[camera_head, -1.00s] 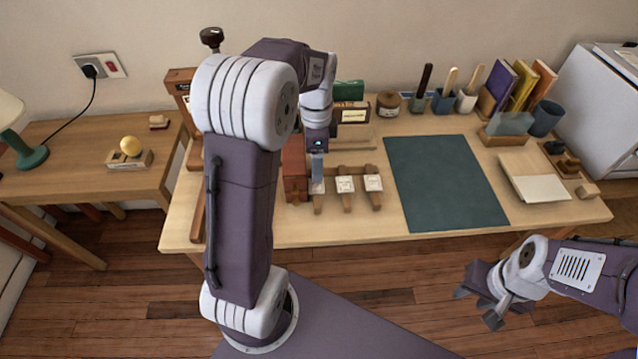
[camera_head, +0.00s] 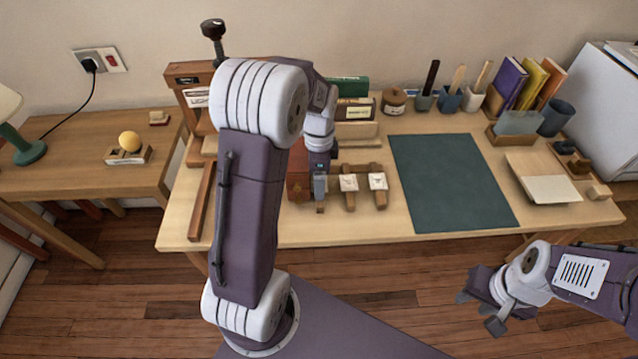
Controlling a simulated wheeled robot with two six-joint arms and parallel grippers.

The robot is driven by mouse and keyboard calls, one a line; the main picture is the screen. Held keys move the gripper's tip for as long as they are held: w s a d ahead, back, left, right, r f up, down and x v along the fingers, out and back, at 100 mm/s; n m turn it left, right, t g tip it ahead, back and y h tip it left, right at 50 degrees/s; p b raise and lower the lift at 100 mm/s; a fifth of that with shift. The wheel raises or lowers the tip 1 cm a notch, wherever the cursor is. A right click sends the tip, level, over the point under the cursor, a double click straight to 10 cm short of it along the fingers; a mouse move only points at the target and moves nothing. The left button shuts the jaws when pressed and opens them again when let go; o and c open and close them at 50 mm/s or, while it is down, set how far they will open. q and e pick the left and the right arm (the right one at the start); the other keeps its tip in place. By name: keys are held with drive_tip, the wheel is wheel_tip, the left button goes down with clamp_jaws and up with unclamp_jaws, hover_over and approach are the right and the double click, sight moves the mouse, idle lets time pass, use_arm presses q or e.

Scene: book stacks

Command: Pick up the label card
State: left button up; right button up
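Two small white label cards, a middle one (camera_head: 349,182) and a right one (camera_head: 378,181), sit on wooden holders near the table's front edge. A third wooden holder to their left shows only its front end; its card is hidden by my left gripper (camera_head: 320,188). The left gripper points down right over that left holder. Its fingers overlap in this view, so whether they are apart or closed on the card cannot be seen. My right gripper (camera_head: 480,312) is open and empty, low at the right, in front of the table and away from the cards.
A reddish-brown box (camera_head: 297,184) stands close to the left gripper's left side. A dark green mat (camera_head: 450,180) lies to the right. A wooden press (camera_head: 184,76), boxes, pots and books line the back. My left arm hides part of the table.

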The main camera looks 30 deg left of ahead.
use_arm(q)
drive_tip(key=c, duration=1.4)
wheel_tip(320, 180, up, 5)
drive_tip(key=shift+d+f+p, duration=0.1)
drive_tip(key=shift+d+p, duration=0.05)
drive_tip(key=shift+p, duration=0.7)
drive_tip(key=d+r, duration=0.2)
drive_tip(key=d, duration=0.1)
drive_tip(key=w+d+r+p, duration=0.1)
drive_tip(key=d+r, duration=0.1)
drive_tip(key=d, duration=0.2)
drive_tip(key=w+d+r+p, duration=0.1)
drive_tip(key=d+r, duration=0.1)
drive_tip(key=d, duration=0.2)
drive_tip(key=shift+d+r, duration=0.15)
